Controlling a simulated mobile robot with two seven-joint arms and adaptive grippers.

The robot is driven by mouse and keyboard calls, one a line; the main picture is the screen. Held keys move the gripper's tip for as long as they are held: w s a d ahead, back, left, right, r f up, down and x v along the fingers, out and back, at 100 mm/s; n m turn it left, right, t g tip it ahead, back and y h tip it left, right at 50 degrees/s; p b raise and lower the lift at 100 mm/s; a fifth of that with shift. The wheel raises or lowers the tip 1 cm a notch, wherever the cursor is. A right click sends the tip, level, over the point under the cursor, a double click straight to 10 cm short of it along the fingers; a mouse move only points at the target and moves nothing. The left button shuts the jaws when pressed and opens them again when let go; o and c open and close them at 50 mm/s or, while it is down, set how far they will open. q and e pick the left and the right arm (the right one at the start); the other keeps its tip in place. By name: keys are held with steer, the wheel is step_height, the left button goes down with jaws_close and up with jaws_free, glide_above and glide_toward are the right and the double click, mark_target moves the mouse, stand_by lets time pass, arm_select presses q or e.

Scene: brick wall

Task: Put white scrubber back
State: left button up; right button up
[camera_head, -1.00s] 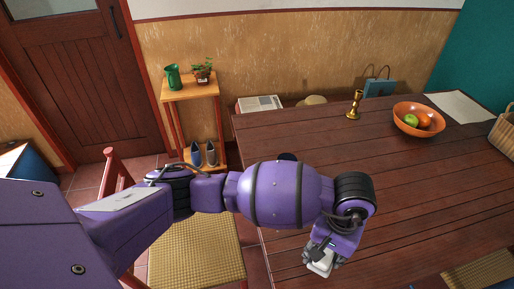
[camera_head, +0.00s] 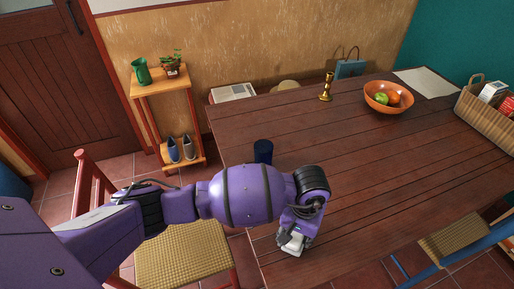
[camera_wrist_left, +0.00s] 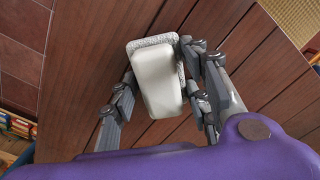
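The white scrubber (camera_head: 292,243) is at my left gripper (camera_head: 293,240), over the near left part of the dark wooden table (camera_head: 360,150). In the left wrist view the scrubber (camera_wrist_left: 158,80) has a smooth white back and a grey, rough-looking edge. The fingers of my left gripper (camera_wrist_left: 157,62) lie on both sides of it and appear closed on it. I cannot tell whether the scrubber touches the tabletop. My right gripper is in neither view.
A dark blue cup (camera_head: 263,151) stands behind my left arm. A brass candlestick (camera_head: 326,88), an orange fruit bowl (camera_head: 388,101) and a wicker basket (camera_head: 482,120) with boxes stand farther off. The table's middle is clear. A chair (camera_head: 455,240) is at the lower right.

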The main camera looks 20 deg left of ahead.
arm_select(q)
steer(key=o, duration=0.5)
steer(key=shift+w+d+r, duration=0.1)
steer(key=shift+w+r, duration=0.05)
steer(key=shift+c, duration=0.2)
step_height(320, 180, up, 12)
steer(key=shift+r, duration=0.1)
